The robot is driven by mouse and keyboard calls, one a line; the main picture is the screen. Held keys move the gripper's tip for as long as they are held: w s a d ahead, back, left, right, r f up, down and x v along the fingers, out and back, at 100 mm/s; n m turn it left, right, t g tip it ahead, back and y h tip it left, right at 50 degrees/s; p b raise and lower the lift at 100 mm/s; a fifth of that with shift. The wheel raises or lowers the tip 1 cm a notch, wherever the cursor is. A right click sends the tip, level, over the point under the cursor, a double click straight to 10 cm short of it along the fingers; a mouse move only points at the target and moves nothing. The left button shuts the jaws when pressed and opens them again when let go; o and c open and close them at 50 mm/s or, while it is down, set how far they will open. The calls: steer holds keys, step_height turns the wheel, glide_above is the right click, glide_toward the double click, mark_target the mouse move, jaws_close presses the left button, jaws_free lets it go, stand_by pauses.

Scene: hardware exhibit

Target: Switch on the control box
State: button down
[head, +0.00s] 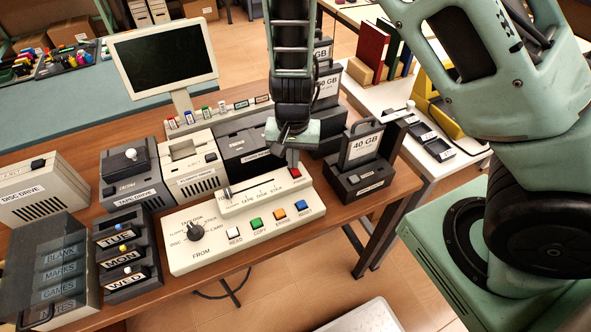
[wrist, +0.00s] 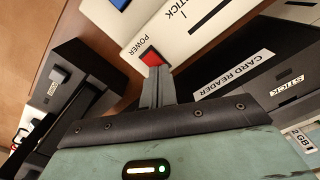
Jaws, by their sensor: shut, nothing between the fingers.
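The control box (head: 215,248) is a cream console on the wooden table, with a FROM knob (head: 195,231), a slider track and a row of white, green, orange and blue buttons. Its red power switch (head: 295,173) sits at the upper right corner. In the wrist view the red switch (wrist: 151,57) stands beside the word POWER. My gripper (head: 292,164) is shut and empty, pointing down right at the switch. In the wrist view its fingertips (wrist: 157,70) overlap the lower edge of the switch. I cannot tell whether they touch it. No lit lamp shows on the box.
A dark 40 GB drive (head: 361,180) stands just right of the box. The card reader (head: 245,150) and tape drive (head: 130,170) stand behind, with a dark-screened monitor (head: 165,58). Labelled TUE, MON and WED cartridges (head: 122,258) are at the left.

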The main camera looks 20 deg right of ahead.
step_height(320, 180, up, 7)
steer(key=p, duration=0.6)
steer(key=shift+p, duration=0.4)
steer(key=shift+f, duration=0.1)
stand_by(0.3)
steer(key=s+a+r+n+b, duration=0.1)
steer(key=s+a+r+n, duration=0.2)
steer(key=s+r+n, duration=0.4)
steer(key=s+a+r+n+b, duration=0.1)
steer(key=s+a+r+n, duration=0.2)
steer(key=s+r+n, duration=0.3)
steer(key=s+r, duration=0.4)
steer(key=s, duration=0.3)
steer(key=shift+a+n+y+b, duration=0.15)
steer(key=shift+n+y+b, duration=0.15)
steer(key=shift+n+b, duration=0.1)
